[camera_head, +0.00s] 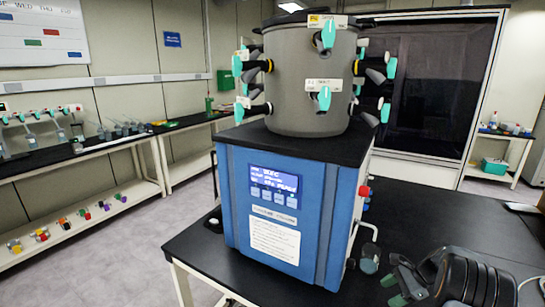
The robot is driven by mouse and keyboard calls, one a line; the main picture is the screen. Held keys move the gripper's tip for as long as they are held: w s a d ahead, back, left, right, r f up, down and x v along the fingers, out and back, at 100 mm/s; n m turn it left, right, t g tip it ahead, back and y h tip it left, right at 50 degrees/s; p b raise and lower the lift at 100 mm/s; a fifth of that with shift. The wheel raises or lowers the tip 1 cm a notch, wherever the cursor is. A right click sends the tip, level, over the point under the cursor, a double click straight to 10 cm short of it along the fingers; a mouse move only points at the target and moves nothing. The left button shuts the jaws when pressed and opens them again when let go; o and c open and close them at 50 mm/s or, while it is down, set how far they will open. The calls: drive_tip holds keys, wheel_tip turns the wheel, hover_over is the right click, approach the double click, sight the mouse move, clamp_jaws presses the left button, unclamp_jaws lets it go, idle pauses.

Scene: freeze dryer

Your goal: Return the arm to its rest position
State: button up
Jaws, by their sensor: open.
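My gripper (393,287) is at the lower right of the head view, low over the black bench (450,235). Behind the fingers my dark ribbed wrist shows at the right. The blue freeze dryer (236,205) stands on the bench to the left of my gripper, with a visible gap between them. Its grey drum (290,80) on top carries several ports with teal-handled valves. The rest of my arm is outside the view.
The bench behind my gripper is mostly clear. A side bench (100,145) with pipettes runs along the left wall. A dark-fronted cabinet (430,85) stands behind.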

drive_tip(key=s+a+r+n+t+h, duration=0.1)
drive_tip(key=s+a+r+n+h, duration=0.3)
drive_tip(key=s+a+r+n, duration=0.4)
drive_tip(key=s+a+r+n+t+h, duration=0.1)
drive_tip(key=s+a+r+n+h, duration=0.3)
drive_tip(key=s+a+r+n, duration=0.4)
drive_tip(key=s+a+n, duration=0.2)
drive_tip(key=s+a, duration=0.2)
drive_tip(key=a, duration=0.1)
drive_tip(key=shift+s+r+n+t, duration=0.15)
drive_tip(key=shift+r+n+t, duration=0.15)
drive_tip(key=shift+r, duration=0.1)
drive_tip(key=shift+c, duration=0.2)
idle(2.1)
